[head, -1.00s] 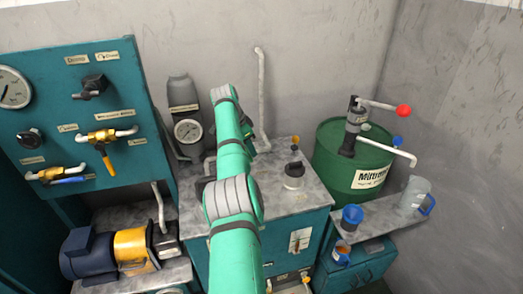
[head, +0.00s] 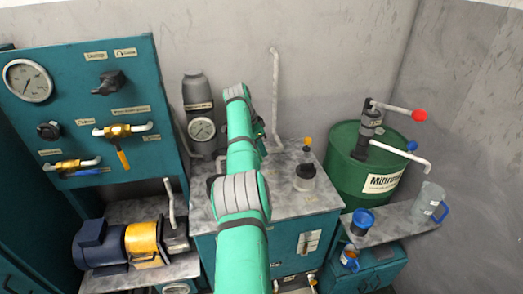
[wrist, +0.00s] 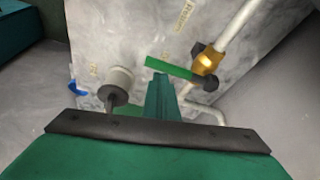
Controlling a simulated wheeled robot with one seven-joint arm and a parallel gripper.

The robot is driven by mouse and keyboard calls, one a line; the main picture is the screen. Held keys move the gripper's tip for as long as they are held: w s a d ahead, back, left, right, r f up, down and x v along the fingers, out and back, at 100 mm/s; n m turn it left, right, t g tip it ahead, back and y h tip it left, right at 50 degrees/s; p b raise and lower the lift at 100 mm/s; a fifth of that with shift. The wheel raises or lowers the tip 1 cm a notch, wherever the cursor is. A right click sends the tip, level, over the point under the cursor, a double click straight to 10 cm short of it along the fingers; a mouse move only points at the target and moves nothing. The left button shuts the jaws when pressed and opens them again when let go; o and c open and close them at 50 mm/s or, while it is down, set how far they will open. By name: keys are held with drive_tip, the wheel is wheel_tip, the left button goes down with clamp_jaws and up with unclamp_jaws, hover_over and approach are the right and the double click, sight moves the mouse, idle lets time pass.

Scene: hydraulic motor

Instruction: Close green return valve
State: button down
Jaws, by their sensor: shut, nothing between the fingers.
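The green return valve shows in the wrist view as a flat green lever (wrist: 168,67) beside a brass valve body (wrist: 207,60) on a pale pipe. A dark round knob sits at the lever's right end. My gripper (wrist: 160,78) is shut and empty, its teal fingers pointing at the lever. The fingertips look very close to the lever's left part; I cannot tell whether they touch. In the head view my green arm reaches over the grey tank top and hides the valve and gripper.
A grey filler cap (head: 305,172) stands on the tank top (head: 292,200). A green drum (head: 345,160) with a hand pump is at right. The teal panel (head: 75,100) with a gauge and yellow and blue valve levers is at left. A motor (head: 100,246) stands below it.

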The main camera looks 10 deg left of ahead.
wheel_tip(320, 180, up, 10)
drive_tip(key=shift+d, duration=0.35)
drive_tip(key=shift+a, duration=0.1)
idle(0.4)
